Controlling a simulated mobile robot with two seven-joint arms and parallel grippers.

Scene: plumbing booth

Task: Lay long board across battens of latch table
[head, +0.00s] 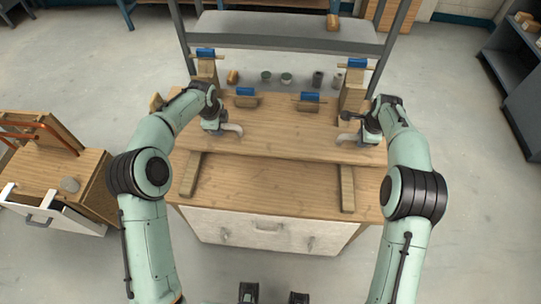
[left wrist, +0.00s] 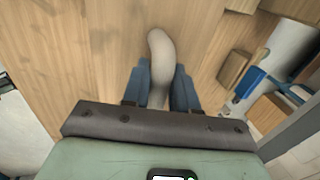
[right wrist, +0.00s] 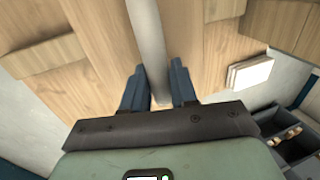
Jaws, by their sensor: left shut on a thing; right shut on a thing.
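The long wooden board (head: 285,135) spans the latch table (head: 265,190) between my grippers. Its front edge crosses the back parts of the left batten (head: 191,178) and right batten (head: 347,190); I cannot tell whether it touches them or hangs just above. My left gripper (head: 222,128) is shut on a curved grey handle, also seen in the left wrist view (left wrist: 160,50), at the board's left. My right gripper (head: 360,135) is shut on a grey handle at the board's right, seen in the right wrist view (right wrist: 148,40). The battens' back ends are hidden.
Behind the board stand wooden blocks with blue-topped parts (head: 307,98), small pots (head: 286,78) and two wooden posts (head: 353,92). A frame with a grey shelf (head: 285,35) rises at the back. A low cabinet (head: 65,180) stands at left. The table's front is clear.

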